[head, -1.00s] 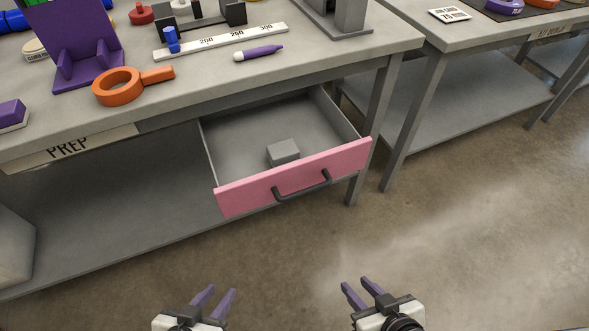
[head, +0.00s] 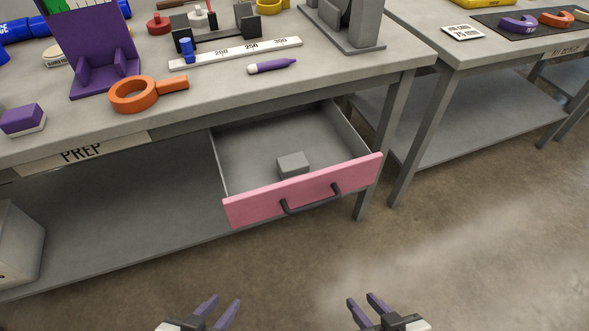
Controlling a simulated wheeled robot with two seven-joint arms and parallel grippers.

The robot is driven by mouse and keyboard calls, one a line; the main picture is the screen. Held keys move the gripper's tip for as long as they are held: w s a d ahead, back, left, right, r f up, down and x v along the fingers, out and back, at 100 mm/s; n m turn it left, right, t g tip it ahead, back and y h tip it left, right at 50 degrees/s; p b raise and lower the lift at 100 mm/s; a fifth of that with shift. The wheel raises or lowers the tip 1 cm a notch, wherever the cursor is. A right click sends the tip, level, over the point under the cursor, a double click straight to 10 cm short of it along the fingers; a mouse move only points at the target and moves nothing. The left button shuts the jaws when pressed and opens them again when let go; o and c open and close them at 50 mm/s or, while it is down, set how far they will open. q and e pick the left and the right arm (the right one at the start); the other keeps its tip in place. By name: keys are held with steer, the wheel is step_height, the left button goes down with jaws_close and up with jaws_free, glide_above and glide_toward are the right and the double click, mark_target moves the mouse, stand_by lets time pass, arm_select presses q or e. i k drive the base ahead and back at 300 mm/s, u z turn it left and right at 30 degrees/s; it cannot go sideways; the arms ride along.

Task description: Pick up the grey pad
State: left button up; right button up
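The grey pad (head: 292,164) is a small light grey block lying in the open drawer (head: 250,150), close behind its pink front (head: 302,193). The front has a dark bar handle (head: 311,202). My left gripper (head: 222,309) is at the bottom of the head view, its purple fingers apart and empty. My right gripper (head: 364,308) is also at the bottom, fingers apart and empty. Both grippers are well short of the drawer, in front of it and away from the pad.
On the bench top above the drawer are an orange ring with a handle (head: 134,95), a purple holder (head: 95,50), a ruler strip (head: 236,52), a purple marker (head: 272,66) and a purple-and-white block (head: 22,119). A second table (head: 470,48) stands right. Floor in front is clear.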

mark_target(296, 164)
steer(key=u, duration=0.7)
steer(key=k, duration=0.3)
steer(key=u, duration=0.45)
steer(key=i, duration=0.5)
steer(key=z, duration=1.85)
steer(key=k, duration=0.55)
steer(key=u, duration=0.8)
steer(key=i, duration=0.45)
steer(key=z, duration=0.1)
